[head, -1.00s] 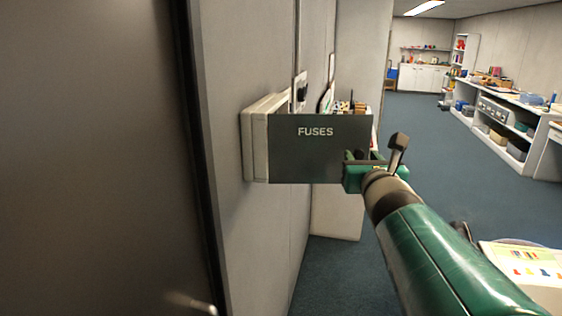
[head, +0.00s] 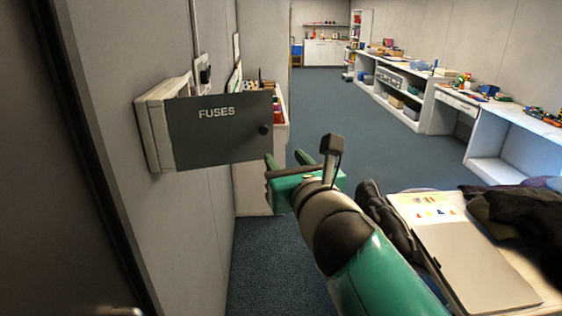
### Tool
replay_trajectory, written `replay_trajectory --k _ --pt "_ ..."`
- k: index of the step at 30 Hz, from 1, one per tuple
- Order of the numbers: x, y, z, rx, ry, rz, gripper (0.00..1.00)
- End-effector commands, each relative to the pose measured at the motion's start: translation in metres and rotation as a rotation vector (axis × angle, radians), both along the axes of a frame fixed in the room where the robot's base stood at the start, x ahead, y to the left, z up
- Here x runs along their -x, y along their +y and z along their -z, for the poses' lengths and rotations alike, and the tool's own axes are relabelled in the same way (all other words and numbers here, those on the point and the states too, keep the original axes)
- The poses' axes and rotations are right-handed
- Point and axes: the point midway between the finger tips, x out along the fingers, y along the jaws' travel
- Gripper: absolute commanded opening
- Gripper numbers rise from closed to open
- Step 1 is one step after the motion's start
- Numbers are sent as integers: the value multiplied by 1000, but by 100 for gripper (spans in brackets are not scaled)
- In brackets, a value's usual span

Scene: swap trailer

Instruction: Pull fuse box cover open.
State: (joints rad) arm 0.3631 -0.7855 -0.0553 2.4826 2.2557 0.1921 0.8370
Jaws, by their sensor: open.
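The fuse box (head: 155,128) is a pale box on the left wall. Its dark grey cover (head: 215,140), lettered FUSES, stands swung out from the box toward the right. A round dark knob (head: 264,129) sits near the cover's free edge. My gripper (head: 287,166) is green, with its fingers apart and nothing between them. It is just below and right of the knob, and in the picture a gap shows between the fingers and the knob. The inside of the box is hidden behind the cover.
A white unit with small items (head: 281,112) stands behind the cover. At lower right is a surface with a laptop-like grey panel (head: 478,266), a printed sheet and dark cloth. Long white shelving (head: 437,98) lines the right wall. Blue floor (head: 335,103) is clear between.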

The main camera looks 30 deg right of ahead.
Motion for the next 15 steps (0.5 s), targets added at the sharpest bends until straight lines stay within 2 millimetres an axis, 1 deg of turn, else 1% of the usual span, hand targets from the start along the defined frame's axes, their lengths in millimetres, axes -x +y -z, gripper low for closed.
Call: replay_trajectory --k 11,13,15 --pt "1 0 1 16 7 -1 41" --pt "1 1 2 64 28 -4 41" --pt "0 2 5 156 66 -12 41"
